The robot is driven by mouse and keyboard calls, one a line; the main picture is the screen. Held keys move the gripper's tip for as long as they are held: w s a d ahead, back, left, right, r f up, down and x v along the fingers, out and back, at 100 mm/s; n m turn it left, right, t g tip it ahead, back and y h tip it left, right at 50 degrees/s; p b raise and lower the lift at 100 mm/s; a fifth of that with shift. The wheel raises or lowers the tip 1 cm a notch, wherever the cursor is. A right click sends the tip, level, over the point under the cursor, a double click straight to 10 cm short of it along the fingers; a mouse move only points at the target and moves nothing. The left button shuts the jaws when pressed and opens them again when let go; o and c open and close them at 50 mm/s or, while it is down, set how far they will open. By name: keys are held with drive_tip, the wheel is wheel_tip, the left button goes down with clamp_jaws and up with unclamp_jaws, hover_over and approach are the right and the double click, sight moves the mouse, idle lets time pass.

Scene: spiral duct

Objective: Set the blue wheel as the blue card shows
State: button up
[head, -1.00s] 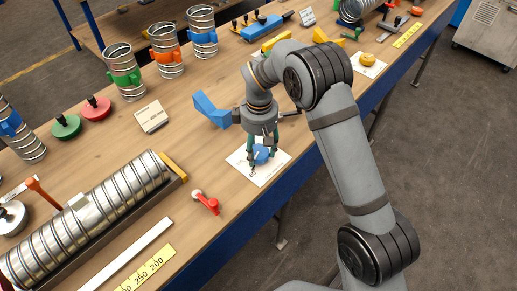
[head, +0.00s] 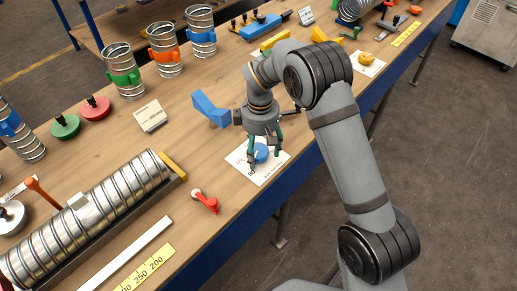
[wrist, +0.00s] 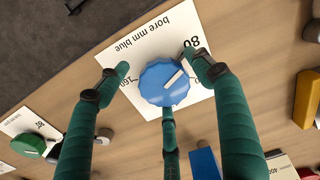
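The blue wheel (wrist: 163,83) lies on a white card (wrist: 130,50) printed "bore mm blue" at the table's front edge. Its white pointer line slants to the upper right in the wrist view, toward the printed 80. Another number, partly hidden, is by the left finger. In the head view the wheel (head: 261,152) shows between the fingers. My gripper (wrist: 160,80) has its green fingers spread around the wheel: one left, one right, one below. Gaps show at the left and right fingers; whether the lower finger touches is unclear.
A blue bracket (head: 211,109) stands just behind my gripper. A red lever (head: 206,201) lies to the left, near a duct in a tray (head: 180,177). A small plaque (head: 151,116) stands farther back.

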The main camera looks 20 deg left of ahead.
sight(260, 151)
drive_tip(key=shift+o, duration=0.4)
drive_tip(key=shift+a+r, duration=0.15)
drive_tip(key=shift+w+r, duration=0.1)
drive_tip(key=shift+r, duration=0.15)
wheel_tip(260, 151, up, 11)
drive_tip(key=shift+r, duration=0.2)
drive_tip(key=shift+f, duration=0.1)
wheel_tip(260, 151, down, 12)
drive_tip(key=shift+r, duration=0.1)
idle(0.4)
